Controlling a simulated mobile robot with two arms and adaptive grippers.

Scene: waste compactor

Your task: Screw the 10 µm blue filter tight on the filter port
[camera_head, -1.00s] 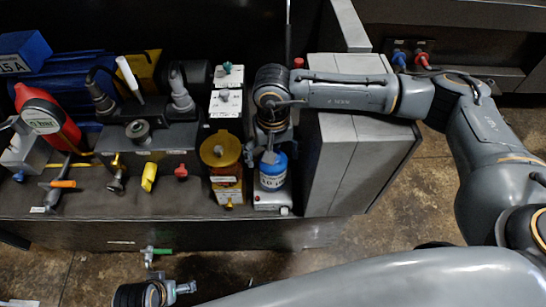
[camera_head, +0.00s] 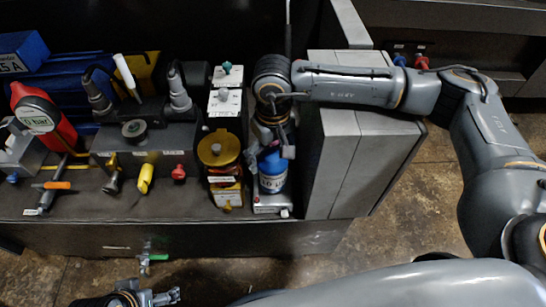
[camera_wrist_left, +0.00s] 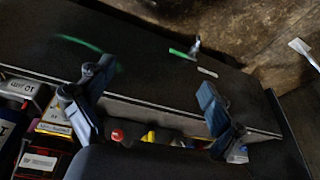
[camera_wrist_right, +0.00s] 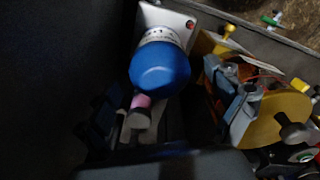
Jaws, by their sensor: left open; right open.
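The blue filter (camera_head: 272,172), with a white label band, stands on a pale base block (camera_head: 270,203) in the head view. The port under it is hidden. In the right wrist view the filter (camera_wrist_right: 160,68) shows its blue end, with a small pink and grey piece (camera_wrist_right: 138,108) just below it in the picture. My right gripper (camera_head: 274,143) is over the filter's top. Its fingers are open on either side, and I cannot tell if they touch it. My left gripper (camera_wrist_left: 148,105) is open and empty, low at the front of the bench.
A red gauge (camera_head: 38,117) and several valves fill the bench's left. A green-handled valve (camera_head: 152,256) juts from the front.

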